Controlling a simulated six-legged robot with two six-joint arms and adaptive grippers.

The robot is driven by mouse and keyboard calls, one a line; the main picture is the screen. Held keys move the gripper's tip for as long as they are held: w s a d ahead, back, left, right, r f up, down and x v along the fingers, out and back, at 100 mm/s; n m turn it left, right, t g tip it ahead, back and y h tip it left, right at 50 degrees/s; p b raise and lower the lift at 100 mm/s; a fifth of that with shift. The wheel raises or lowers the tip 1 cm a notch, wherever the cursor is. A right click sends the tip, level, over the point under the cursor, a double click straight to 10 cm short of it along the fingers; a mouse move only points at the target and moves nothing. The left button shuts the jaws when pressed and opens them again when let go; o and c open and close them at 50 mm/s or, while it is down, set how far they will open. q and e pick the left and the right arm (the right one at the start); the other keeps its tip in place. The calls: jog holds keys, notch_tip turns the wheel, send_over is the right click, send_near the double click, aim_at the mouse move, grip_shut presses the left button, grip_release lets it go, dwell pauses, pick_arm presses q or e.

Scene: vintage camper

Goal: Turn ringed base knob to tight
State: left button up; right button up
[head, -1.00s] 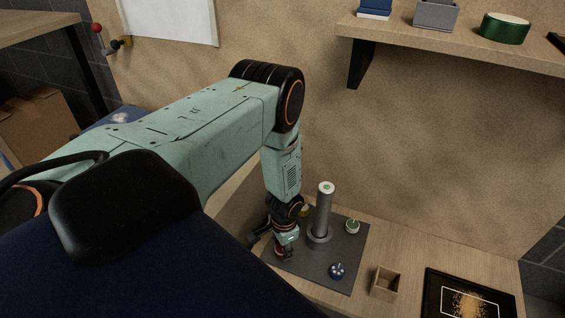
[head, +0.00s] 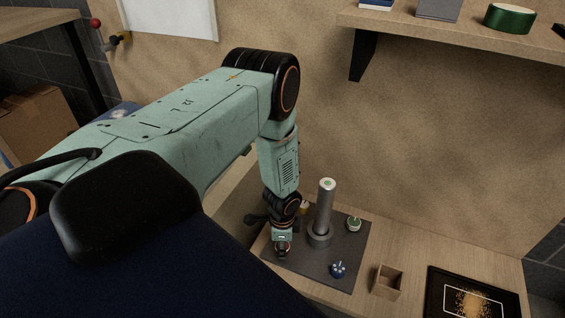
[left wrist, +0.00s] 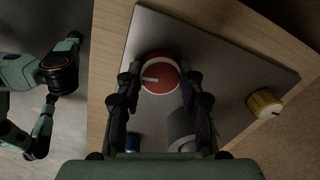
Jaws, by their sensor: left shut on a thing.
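A round red knob (left wrist: 160,72) with a white pointer mark sits on a dark grey plate (left wrist: 215,72) in the left wrist view. The mark points left in that picture. My left gripper (left wrist: 158,84) has its fingers on either side of the red knob, shut on it. In the head view my left gripper (head: 282,252) reaches down to the plate's left part and hides the red knob. A blue knob (head: 338,269), a green knob (head: 354,224) and a yellow knob (head: 304,207) stand on the same plate.
A tall grey post (head: 325,206) stands on the plate, close to the right of my left gripper. A small wooden box (head: 388,282) and a dark framed picture (head: 472,297) lie to the right. A shelf (head: 460,42) hangs above on the wall.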

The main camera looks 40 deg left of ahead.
dwell(0.3)
pick_arm(q)
jog(key=o, duration=1.2)
jog(key=shift+r, duration=0.15)
jog(key=shift+s+d+r, duration=0.1)
jog(key=shift+s+r, duration=0.05)
jog(key=shift+r, duration=2.8)
jog(key=shift+s+d+r, duration=0.1)
jog(key=shift+r, duration=2.8)
